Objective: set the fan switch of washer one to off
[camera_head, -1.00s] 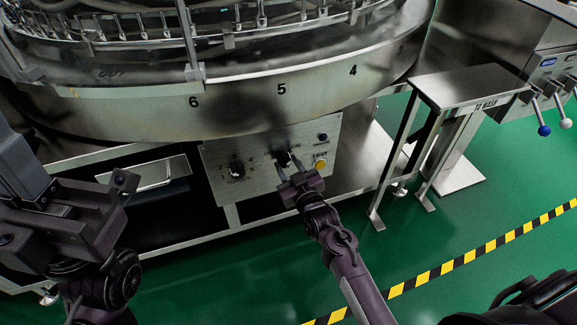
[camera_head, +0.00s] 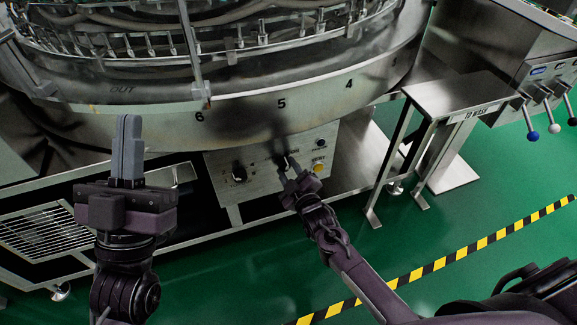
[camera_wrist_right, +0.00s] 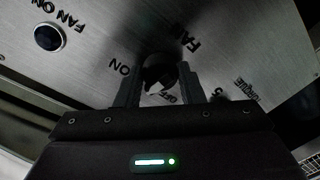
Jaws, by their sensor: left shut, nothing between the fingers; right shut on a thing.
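The fan switch (camera_wrist_right: 158,75) is a black knob on the metal control panel (camera_head: 262,180) of the washer. In the right wrist view it sits between the fingers of my right gripper (camera_wrist_right: 160,88), with "ON" printed to its left and "OFF" just below right of it. In the head view my right gripper (camera_head: 293,171) reaches up to the panel and is shut on the knob, which is mostly hidden there. My left gripper (camera_head: 128,147) is shut and empty, pointing up in front of the washer's left side.
The panel also has a left knob (camera_head: 239,174), a dark blue button (camera_head: 321,143) and a yellow button (camera_head: 318,168). The round washer drum (camera_head: 235,118) overhangs it. A metal stand (camera_head: 455,94) is at right. Green floor (camera_head: 400,235) is open in front.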

